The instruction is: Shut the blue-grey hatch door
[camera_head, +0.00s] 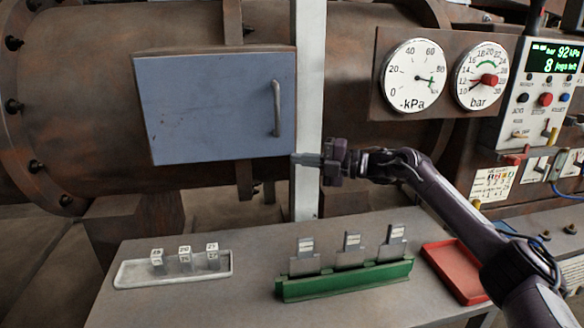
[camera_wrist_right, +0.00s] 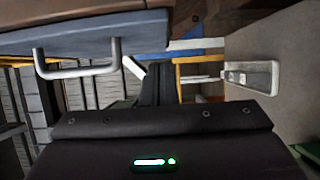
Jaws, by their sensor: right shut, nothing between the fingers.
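The blue-grey hatch door (camera_head: 210,105) is on the front of a brown box on the large rusty cylinder. It lies flat or nearly flat against the box; I cannot tell whether a small gap remains. Its upright metal handle (camera_head: 276,108) is near the right edge. In the right wrist view the door (camera_wrist_right: 85,42) is seen at a steep angle at the top left, with its handle (camera_wrist_right: 78,70) sticking out. My right gripper (camera_head: 296,158) is shut and empty, its tips by the door's lower right corner. I cannot tell whether they touch it. My left gripper is not in view.
A pale post (camera_head: 309,60) stands right of the door. A gauge panel (camera_head: 445,110) is farther right. On the table below are a white tray (camera_head: 125,280) with small blocks, a green rack (camera_head: 345,281) with grey plates, and a red tray (camera_head: 455,270).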

